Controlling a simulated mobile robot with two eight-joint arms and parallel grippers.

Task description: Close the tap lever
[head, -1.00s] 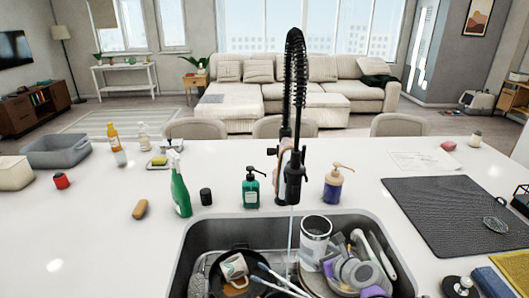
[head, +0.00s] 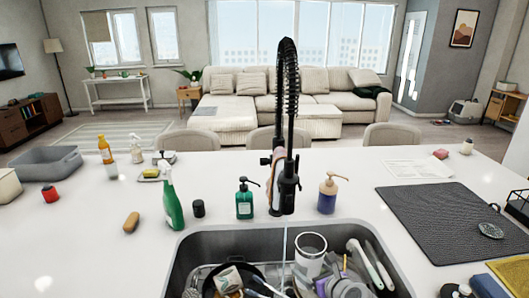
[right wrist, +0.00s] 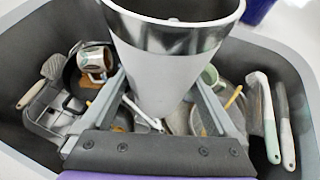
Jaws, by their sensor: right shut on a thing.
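The black tap (head: 286,150) with a coiled spring neck stands behind the sink (head: 190,238). A small dark lever (head: 265,161) sticks out from its left side. A thin stream of water (head: 285,245) falls from the spout into the sink. My right gripper (head: 328,270) is low over the sink, below the tap. It is shut on a white tumbler with a silver rim (head: 311,252). In the right wrist view, the tumbler (right wrist: 170,75) sits upright between the two grey fingers (right wrist: 172,112). My left gripper is not in view.
Dishes fill the sink, including a mug (head: 229,279) in a dark pan and white-handled utensils (head: 368,262). A teal soap bottle (head: 244,203), a purple pump bottle (head: 327,196) and a green spray bottle (head: 172,204) stand near the tap. A dark mat (head: 445,220) lies right.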

